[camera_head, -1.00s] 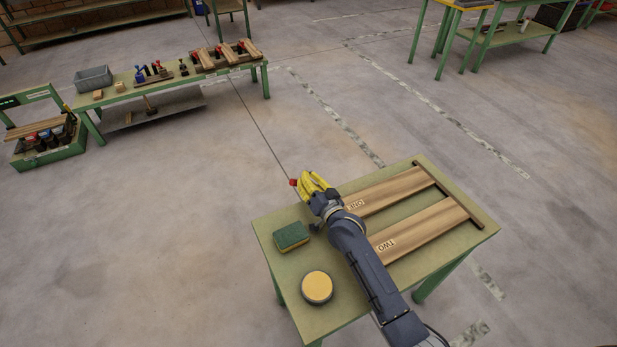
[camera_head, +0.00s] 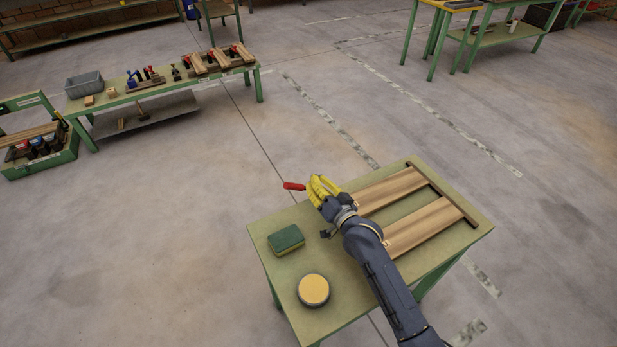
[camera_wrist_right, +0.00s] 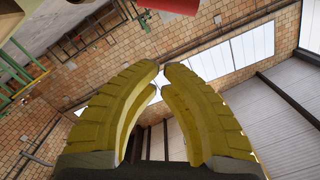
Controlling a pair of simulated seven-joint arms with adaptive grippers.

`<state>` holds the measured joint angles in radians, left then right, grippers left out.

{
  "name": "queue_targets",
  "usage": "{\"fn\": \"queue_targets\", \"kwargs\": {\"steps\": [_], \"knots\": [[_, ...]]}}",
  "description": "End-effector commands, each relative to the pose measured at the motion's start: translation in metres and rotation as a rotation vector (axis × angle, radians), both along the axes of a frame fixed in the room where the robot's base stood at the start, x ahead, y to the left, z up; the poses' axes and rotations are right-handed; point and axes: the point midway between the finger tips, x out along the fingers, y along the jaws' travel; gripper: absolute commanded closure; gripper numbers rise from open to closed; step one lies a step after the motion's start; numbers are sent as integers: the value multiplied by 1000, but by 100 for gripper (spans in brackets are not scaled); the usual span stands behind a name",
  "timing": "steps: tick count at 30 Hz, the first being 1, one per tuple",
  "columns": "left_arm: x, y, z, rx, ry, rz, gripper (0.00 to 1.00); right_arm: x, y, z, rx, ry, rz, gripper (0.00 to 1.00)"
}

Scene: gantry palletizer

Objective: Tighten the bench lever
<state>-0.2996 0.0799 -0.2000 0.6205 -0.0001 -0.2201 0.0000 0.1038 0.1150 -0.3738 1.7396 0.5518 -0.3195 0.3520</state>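The red lever handle (camera_head: 294,186) shows just left of my right gripper, by the far edge of the green bench (camera_head: 258,270). Its mount is hidden behind the gripper. My right gripper (camera_head: 318,188) has yellow fingers. In the right wrist view the fingertips (camera_wrist_right: 160,66) nearly meet, with a thin gap and nothing between them. A red part, likely the lever handle, crosses the top of that view (camera_wrist_right: 170,4), beyond the fingertips. I cannot tell whether they touch it. My left gripper is not in view.
On the bench are two wooden boards (camera_head: 422,228) against a dark strip (camera_head: 442,193), a green sponge (camera_head: 286,239) and a round yellow-topped tin (camera_head: 313,290). My right arm crosses over the boards. A long bench (camera_head: 165,85) with clamps stands at back left.

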Motion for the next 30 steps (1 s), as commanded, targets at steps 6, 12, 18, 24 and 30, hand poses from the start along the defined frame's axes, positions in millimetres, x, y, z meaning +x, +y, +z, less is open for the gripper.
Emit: {"fn": "queue_targets", "kwargs": {"steps": [6, 12, 18, 24, 30], "knots": [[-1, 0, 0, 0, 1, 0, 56, -30, -16, 1, -2, -1, 0, 100], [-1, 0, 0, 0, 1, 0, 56, -45, -24, 2, -1, -1, -1, 100], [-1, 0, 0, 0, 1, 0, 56, -50, -27, 2, -1, -1, -1, 100], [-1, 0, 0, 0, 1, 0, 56, -50, -27, 2, -1, 0, 0, 100], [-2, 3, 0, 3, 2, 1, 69, -46, -30, 1, -5, -1, -1, 100]]}}
